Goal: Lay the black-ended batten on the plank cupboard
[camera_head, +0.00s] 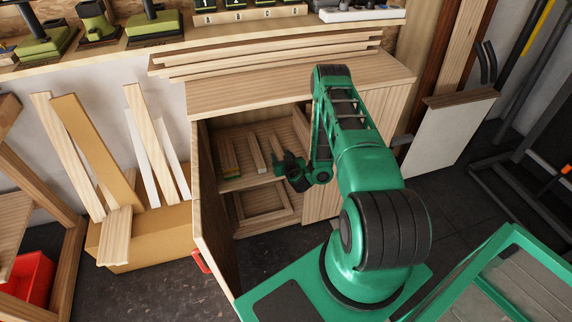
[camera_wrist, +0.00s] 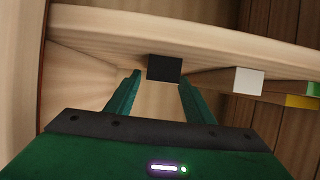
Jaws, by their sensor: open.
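The plank cupboard (camera_head: 210,101) stands at the back with its door open. Inside, several battens lie side by side on its shelf. The black-ended batten (camera_wrist: 164,68) shows its square dark end in the wrist view; in the head view it is the rightmost one (camera_head: 276,147), partly hidden by my gripper. My gripper (camera_head: 280,161) is open in front of the shelf. In the wrist view its two fingers (camera_wrist: 159,84) stand either side of the black end; I cannot tell whether they touch it.
A white-ended batten (camera_wrist: 249,80) and a yellow-and-green-ended batten (camera_wrist: 303,100) lie beside it. Long boards (camera_head: 265,57) lie at the back of the cupboard top; its front strip is clear. The open door (camera_head: 213,225) stands left of my arm. A frame (camera_head: 262,203) lies below the shelf.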

